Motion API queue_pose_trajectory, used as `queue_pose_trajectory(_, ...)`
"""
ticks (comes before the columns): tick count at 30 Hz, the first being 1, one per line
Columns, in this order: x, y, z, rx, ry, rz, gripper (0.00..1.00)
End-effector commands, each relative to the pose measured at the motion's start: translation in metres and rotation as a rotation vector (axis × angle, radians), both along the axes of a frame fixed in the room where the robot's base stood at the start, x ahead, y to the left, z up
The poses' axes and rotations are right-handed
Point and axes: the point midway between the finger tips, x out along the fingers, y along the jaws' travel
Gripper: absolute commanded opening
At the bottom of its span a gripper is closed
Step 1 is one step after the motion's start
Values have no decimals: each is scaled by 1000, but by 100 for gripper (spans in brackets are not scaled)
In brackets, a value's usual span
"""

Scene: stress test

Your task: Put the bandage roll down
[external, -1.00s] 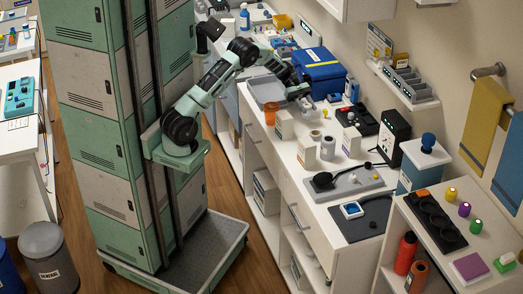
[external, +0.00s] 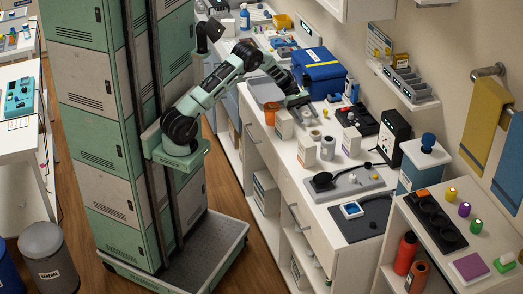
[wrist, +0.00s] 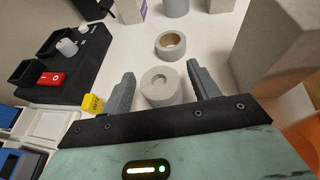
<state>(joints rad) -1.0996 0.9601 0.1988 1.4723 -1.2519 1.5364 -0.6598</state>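A pale grey roll with a round recessed top (wrist: 161,88), apparently the bandage roll, stands upright on the white counter in the wrist view. My gripper (wrist: 161,84) has one finger on each side of it. Narrow gaps show between the roll and both fingers, so the fingers look open around it. A second short roll with a tan hollow core (wrist: 170,45) stands just beyond, apart from my gripper. In the external view my gripper (external: 300,99) is low over the counter, below the blue case (external: 316,70); the roll there is too small to make out surely.
A box (wrist: 275,45) stands close to the right finger in the wrist view. A yellow block (wrist: 92,104) and a black device with a red switch (wrist: 52,79) are on the left. White boxes (external: 306,152) stand nearby on the counter.

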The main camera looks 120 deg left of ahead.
Motion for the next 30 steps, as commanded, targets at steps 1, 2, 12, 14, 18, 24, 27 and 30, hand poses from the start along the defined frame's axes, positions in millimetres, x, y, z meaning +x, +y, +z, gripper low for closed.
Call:
queue_pose_trajectory(1,0,0,0,0,0,0,60)
queue_pose_trajectory(2,0,0,1,0,0,0,60)
queue_pose_trajectory(12,-35,24,18,2,-2,4,60)
queue_pose_trajectory(14,-45,31,23,3,-1,3,60)
queue_pose_trajectory(18,-67,45,34,2,0,4,60)
queue_pose_trajectory(24,-86,58,44,0,0,1,60)
queue_pose_trajectory(27,-91,61,47,0,0,0,60)
queue_pose_trajectory(30,-92,62,48,0,0,0,60)
